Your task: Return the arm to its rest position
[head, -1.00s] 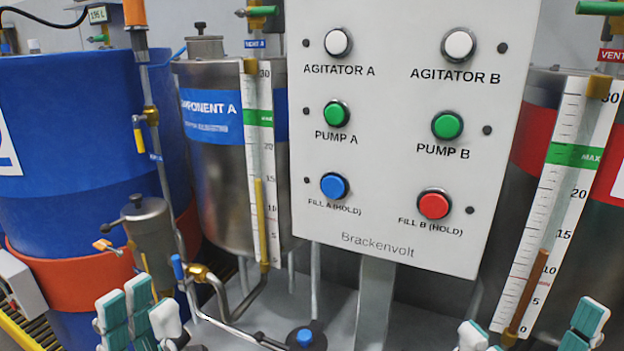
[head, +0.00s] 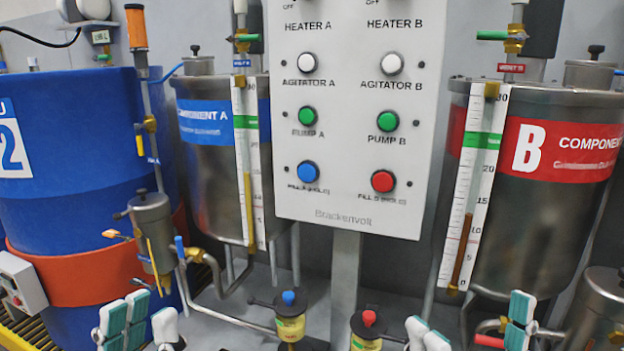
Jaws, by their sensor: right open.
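My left gripper (head: 145,324) shows at the bottom left, in front of the blue drum. Its teal pads and a white finger stand close together with nothing visible between them; how far apart they are is unclear. My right gripper (head: 474,328) shows at the bottom, right of the middle. Its white fingers and its teal-padded finger are spread wide apart, and I see nothing held. Both grippers are below the control panel (head: 350,205) and apart from it. Most of both arms is outside the picture.
A blue drum (head: 80,140) with an orange band stands at left. Tank A (head: 200,165) and tank B (head: 490,240) flank the panel's post (head: 345,285). A blue-topped valve (head: 290,322) and a red-topped valve (head: 366,328) stand low between the grippers, near pipes.

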